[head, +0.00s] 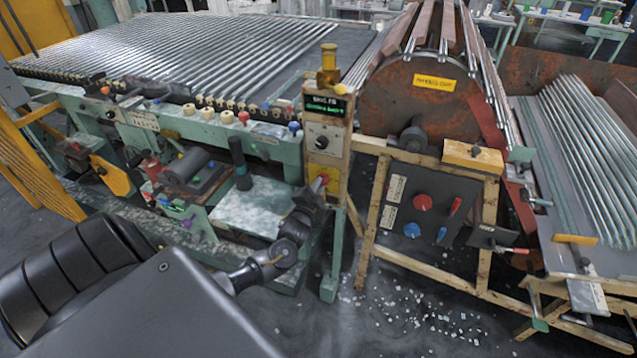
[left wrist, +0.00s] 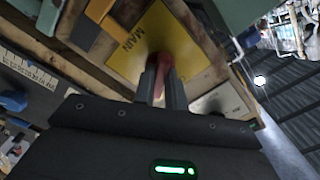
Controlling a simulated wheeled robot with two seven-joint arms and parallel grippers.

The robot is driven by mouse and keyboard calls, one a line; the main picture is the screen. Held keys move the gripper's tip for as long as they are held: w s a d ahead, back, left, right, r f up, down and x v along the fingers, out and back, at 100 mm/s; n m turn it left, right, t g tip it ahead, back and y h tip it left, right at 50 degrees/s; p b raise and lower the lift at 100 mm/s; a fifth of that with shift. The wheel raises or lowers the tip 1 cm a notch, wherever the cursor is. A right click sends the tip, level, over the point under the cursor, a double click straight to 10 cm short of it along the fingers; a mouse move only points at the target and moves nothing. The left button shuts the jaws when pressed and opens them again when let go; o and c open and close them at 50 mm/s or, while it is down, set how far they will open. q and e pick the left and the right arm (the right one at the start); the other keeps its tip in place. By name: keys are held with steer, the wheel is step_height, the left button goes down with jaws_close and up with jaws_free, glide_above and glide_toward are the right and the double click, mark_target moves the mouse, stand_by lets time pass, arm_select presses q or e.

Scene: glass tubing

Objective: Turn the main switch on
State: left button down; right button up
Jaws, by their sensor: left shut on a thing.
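The main switch (head: 324,178) is a small red handle on a yellow plate, low on the narrow upright control post (head: 329,105). In the left wrist view, the red handle (left wrist: 160,68) sits in front of the yellow plate (left wrist: 135,42) lettered MAIN. My left gripper (head: 317,188) reaches up to it from the lower left and is shut on the handle; its two fingers (left wrist: 163,84) stand on either side of it. The fingers hide part of the handle, and I cannot tell its switched position. My right gripper is not in view.
The post has a green-lit display (head: 326,104) and a dark knob (head: 322,142). To the right, a dark panel (head: 413,222) carries red and blue knobs. A green machine bench (head: 252,206) stands left of the post. White bits litter the floor (head: 420,315).

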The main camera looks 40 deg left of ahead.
arm_select(q)
steer(key=shift+m+p, duration=1.5)
steer(key=shift+m, duration=1.8)
steer(key=c, duration=1.4)
jaws_free()
steer(key=shift+d, duration=0.1)
steer(key=shift+c, duration=0.2)
steer(key=v, duration=1)
steer(key=shift+s+b, duration=0.3)
steer(key=shift+b, duration=0.15)
